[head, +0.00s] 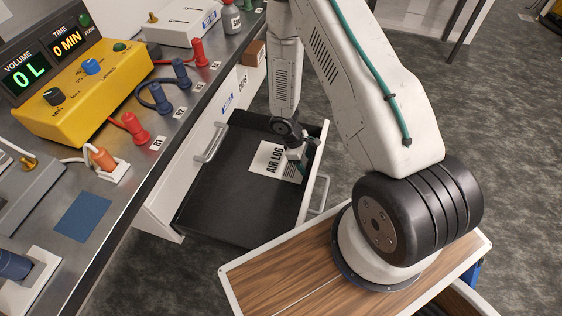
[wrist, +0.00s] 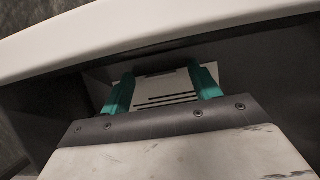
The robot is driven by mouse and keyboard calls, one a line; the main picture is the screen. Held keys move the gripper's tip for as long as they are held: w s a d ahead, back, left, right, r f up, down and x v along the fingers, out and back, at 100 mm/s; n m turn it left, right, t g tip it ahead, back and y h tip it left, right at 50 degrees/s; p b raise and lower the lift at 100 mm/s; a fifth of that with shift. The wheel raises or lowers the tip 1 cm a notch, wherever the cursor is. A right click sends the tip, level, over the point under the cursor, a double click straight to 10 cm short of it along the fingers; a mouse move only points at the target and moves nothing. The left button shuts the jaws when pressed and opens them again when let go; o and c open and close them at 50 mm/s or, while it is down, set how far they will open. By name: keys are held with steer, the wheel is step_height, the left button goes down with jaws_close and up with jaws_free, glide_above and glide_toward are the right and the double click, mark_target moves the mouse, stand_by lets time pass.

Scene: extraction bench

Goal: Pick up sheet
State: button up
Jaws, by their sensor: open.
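The sheet (head: 268,159) is white paper with "AIR LOG" printed on it. It lies in the open drawer (head: 225,195), toward the drawer's far right. In the wrist view the sheet (wrist: 165,87) shows between and beyond two teal fingers, with dark printed lines on it. My gripper (wrist: 164,88) is open, its fingers apart on either side of part of the sheet. In the head view the gripper (head: 298,165) is down inside the drawer, over the sheet's right part, and hides some of it. I cannot tell whether the fingers touch the sheet.
The drawer's white front wall (wrist: 160,30) runs close to my gripper. The bench at left holds a yellow control box (head: 85,90), red plugs (head: 130,127), blue plugs (head: 160,97) and a blue square (head: 83,217). The rest of the drawer floor is bare.

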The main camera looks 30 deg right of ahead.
steer(key=c, duration=1)
steer(key=shift+r, duration=0.1)
